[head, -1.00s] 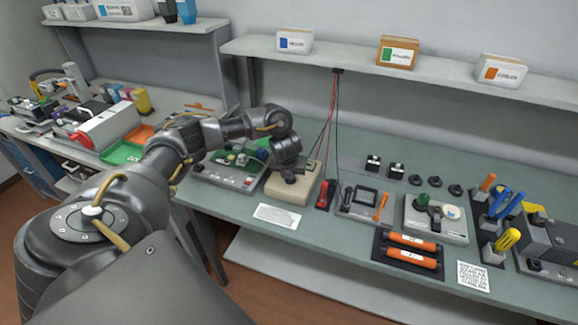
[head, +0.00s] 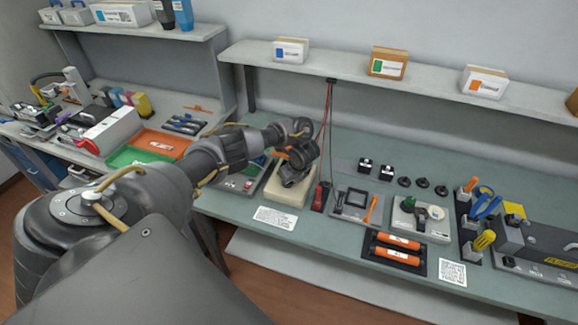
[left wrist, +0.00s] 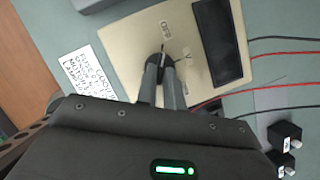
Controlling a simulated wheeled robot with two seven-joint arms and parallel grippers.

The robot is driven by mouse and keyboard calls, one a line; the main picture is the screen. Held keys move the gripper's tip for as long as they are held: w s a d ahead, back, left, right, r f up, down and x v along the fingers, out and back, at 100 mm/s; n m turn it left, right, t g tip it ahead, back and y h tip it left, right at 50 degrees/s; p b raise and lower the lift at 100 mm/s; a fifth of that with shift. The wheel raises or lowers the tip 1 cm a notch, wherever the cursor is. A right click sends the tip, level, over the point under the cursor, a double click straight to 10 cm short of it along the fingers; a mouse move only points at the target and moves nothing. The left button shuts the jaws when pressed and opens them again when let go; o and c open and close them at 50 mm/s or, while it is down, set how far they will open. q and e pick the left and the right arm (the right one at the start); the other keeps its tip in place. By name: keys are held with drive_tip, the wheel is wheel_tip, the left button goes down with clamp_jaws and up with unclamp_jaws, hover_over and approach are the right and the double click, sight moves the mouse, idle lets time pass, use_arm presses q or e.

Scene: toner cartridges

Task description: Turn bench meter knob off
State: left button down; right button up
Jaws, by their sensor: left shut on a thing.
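The bench meter is a beige box (head: 284,197) on the green bench, below my left arm. In the left wrist view its beige face (left wrist: 125,50) shows a dark display (left wrist: 220,40) and small printed labels. One label near the knob looks like "OFF" (left wrist: 167,31). The small black knob (left wrist: 155,65) has a light pointer line that points roughly toward that label. My left gripper (left wrist: 161,78) is shut on the knob, and its fingers partly cover it. In the head view my left wrist hides the knob and fingertips. My right gripper is not in view.
Red and black leads (head: 327,130) hang beside the meter from the shelf. A red probe (head: 320,196) stands just right of it. A white printed card (head: 275,218) lies in front. A grey tray (head: 353,204) and orange cylinders (head: 397,242) sit farther right.

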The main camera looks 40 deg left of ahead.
use_arm(q)
drive_tip(key=shift+w+n, duration=0.1)
drive_tip(key=shift+n, duration=0.3)
drive_tip(key=c, duration=1.5)
unclamp_jaws()
drive_tip(key=v, duration=0.1)
drive_tip(key=p+v, duration=0.1)
drive_tip(key=v, duration=0.1)
drive_tip(key=p+v, duration=0.1)
drive_tip(key=v, duration=0.1)
drive_tip(key=shift+w+r, duration=0.2)
drive_tip(key=shift+r, duration=0.1)
drive_tip(key=shift+v, duration=2.7)
